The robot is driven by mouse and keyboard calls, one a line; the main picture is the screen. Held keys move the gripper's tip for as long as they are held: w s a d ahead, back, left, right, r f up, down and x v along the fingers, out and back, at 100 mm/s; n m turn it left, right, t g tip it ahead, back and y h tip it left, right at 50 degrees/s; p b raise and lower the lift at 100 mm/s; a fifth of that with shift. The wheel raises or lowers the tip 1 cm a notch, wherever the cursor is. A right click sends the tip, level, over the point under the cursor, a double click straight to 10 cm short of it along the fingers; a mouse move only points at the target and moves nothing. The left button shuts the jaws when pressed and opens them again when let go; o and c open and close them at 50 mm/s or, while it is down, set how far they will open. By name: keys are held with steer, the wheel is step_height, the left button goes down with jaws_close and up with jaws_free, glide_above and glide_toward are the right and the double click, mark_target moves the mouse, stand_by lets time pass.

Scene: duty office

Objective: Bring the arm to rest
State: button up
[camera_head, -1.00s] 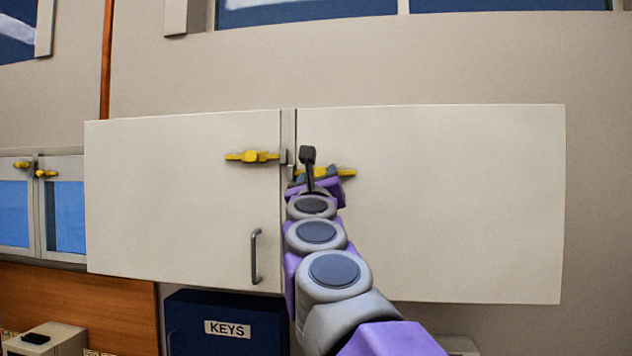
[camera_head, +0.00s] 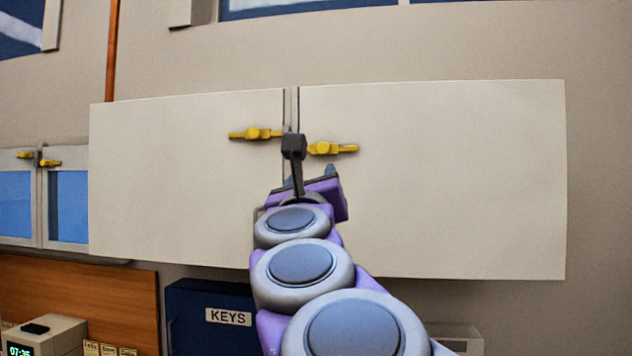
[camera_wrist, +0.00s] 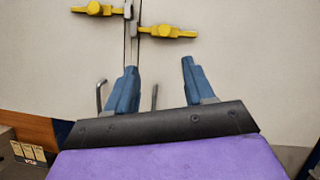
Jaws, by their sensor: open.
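My gripper (camera_wrist: 158,88) is open and empty in the wrist view, its two blue fingers apart in front of the white cabinet doors. In the head view my gripper (camera_head: 310,180) is largely hidden by my own purple and grey arm, which reaches up in front of the cabinet. The left cabinet door (camera_head: 180,180) and the right cabinet door (camera_head: 460,180) look shut. A yellow latch (camera_head: 256,133) is on the left door and another yellow latch (camera_head: 332,149) is on the right. Both show above the fingers in the wrist view (camera_wrist: 97,9) (camera_wrist: 167,31).
A dark blue box marked KEYS (camera_head: 205,300) is below the cabinet. A smaller cabinet with blue panes (camera_head: 68,208) is at the left. A clock device (camera_head: 45,335) stands at the lower left. Bare wall (camera_head: 600,180) lies to the right.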

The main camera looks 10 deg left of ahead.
steer(key=shift+s+f, duration=0.2)
steer(key=shift+s, duration=0.25)
steer(key=shift+f, duration=0.1)
steer(key=s+a+f+n+g+y+b, duration=0.1)
steer(key=a+f+n+g+y+b, duration=0.2)
steer(key=f+n, duration=0.55)
steer(key=s+a+f+n+g+y+b, duration=0.1)
steer(key=f+n+g+y+b, duration=0.3)
steer(key=f+n, duration=0.45)
steer(key=s+d+f+n+g+b, duration=0.1)
steer(key=s+d+f+n+g, duration=0.2)
steer(key=f, duration=0.8)
steer(key=s+d+f+n+g+b, duration=0.15)
steer(key=f+n, duration=0.35)
steer(key=f, duration=0.6)
steer(key=s+d+f+n+g+h+b, duration=0.25)
steer(key=s+d+f, duration=0.25)
steer(key=f, duration=0.5)
steer(key=s+d+f+n+g+h+b, duration=0.1)
steer(key=s+d+f+g+h, duration=0.2)
steer(key=f, duration=0.6)
steer(key=s+d+f+n+g+h+b, duration=0.1)
steer(key=s+d+f+g, duration=0.2)
steer(key=s+d+f, duration=0.3)
steer(key=s+d+f+n+g+h+b, duration=0.2)
steer(key=s+d+f+g, duration=0.2)
steer(key=s, duration=0.9)
steer(key=d+f, duration=0.3)
steer(key=d, duration=0.1)
steer(key=shift+f, duration=0.3)
